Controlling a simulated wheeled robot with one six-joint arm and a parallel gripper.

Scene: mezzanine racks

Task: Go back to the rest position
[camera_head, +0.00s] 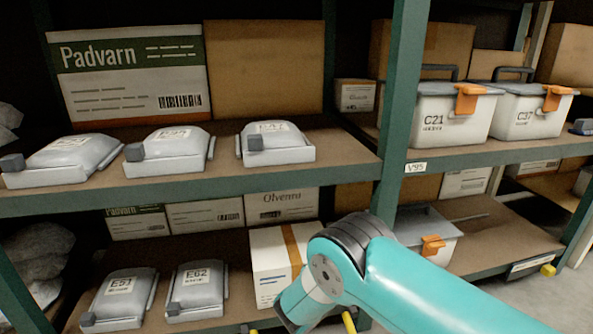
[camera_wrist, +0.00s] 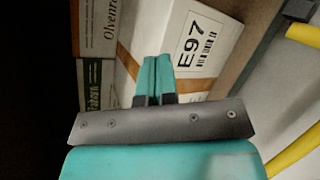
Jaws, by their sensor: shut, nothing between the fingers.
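My gripper (camera_wrist: 155,62) shows in the wrist view with its two teal fingers together and nothing between them. It points at a white carton labelled E97 (camera_wrist: 207,30), which lies beyond the fingertips; I cannot tell the exact gap. In the head view my teal arm crosses the lower right and bends downward in front of the lower shelf. The gripper itself is hidden or out of frame there.
Green-framed racks hold grey bags (camera_head: 172,148) on trays, a Padvarn box (camera_head: 128,75) and lidded bins C21 (camera_head: 446,118) and C37 (camera_head: 520,115). A lower bin (camera_head: 425,228) and a white taped carton (camera_head: 268,262) are close to my arm. Yellow bars (camera_wrist: 293,155) show at right in the wrist view.

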